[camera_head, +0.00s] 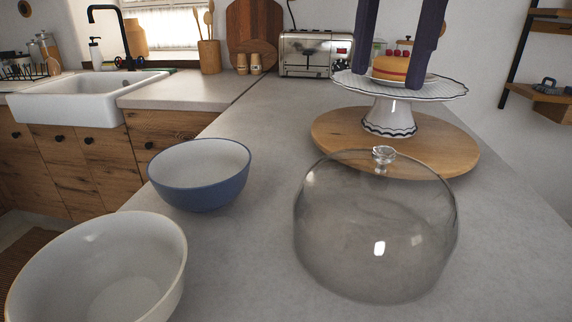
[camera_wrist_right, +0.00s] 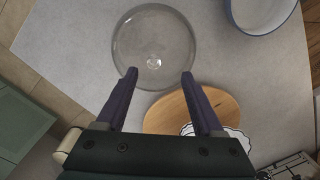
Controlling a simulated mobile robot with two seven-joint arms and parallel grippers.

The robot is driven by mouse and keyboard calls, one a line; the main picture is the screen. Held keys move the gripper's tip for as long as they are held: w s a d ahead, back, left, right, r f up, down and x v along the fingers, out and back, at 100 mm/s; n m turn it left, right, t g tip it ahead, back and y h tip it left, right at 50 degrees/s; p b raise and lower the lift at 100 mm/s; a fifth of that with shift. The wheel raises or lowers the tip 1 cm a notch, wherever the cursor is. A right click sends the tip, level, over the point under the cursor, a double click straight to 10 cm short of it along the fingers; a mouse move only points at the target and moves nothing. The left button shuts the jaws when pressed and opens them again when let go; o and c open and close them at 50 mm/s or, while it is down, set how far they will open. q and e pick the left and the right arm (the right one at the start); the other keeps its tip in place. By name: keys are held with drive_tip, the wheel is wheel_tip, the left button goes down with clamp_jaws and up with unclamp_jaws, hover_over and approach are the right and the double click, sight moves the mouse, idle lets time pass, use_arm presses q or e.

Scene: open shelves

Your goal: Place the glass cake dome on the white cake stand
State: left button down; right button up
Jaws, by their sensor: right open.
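The clear glass cake dome (camera_head: 375,235) stands on the grey counter at the front right, its knob (camera_head: 383,155) upward. It also shows in the right wrist view (camera_wrist_right: 150,35), with the knob near the line between the fingertips. The white cake stand (camera_head: 390,117), with a dark wavy rim, stands behind the dome on a round wooden board (camera_head: 455,150) and bears a small layered cake (camera_head: 390,67). My right gripper (camera_head: 390,80) is open and empty. My left gripper is not in view.
A blue bowl (camera_head: 200,180) and a cream bowl (camera_head: 100,270) stand left of the dome. A toaster (camera_head: 305,55) and a utensil pot (camera_head: 209,55) stand at the back. The counter between the blue bowl and dome is clear.

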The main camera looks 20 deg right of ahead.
sight(385, 149)
drive_tip(key=f, duration=0.1)
drive_tip(key=d+f, duration=0.1)
drive_tip(key=f, duration=0.1)
drive_tip(key=shift+s+d+f+h, duration=0.25)
drive_tip(key=shift+d+h, duration=0.05)
drive_tip(key=shift+d, duration=0.05)
drive_tip(key=f, duration=0.3)
drive_tip(key=f+p, duration=0.1)
drive_tip(key=f, duration=0.2)
drive_tip(key=shift+a, duration=0.2)
drive_tip(key=shift+r, duration=0.1)
clamp_jaws()
idle(0.8)
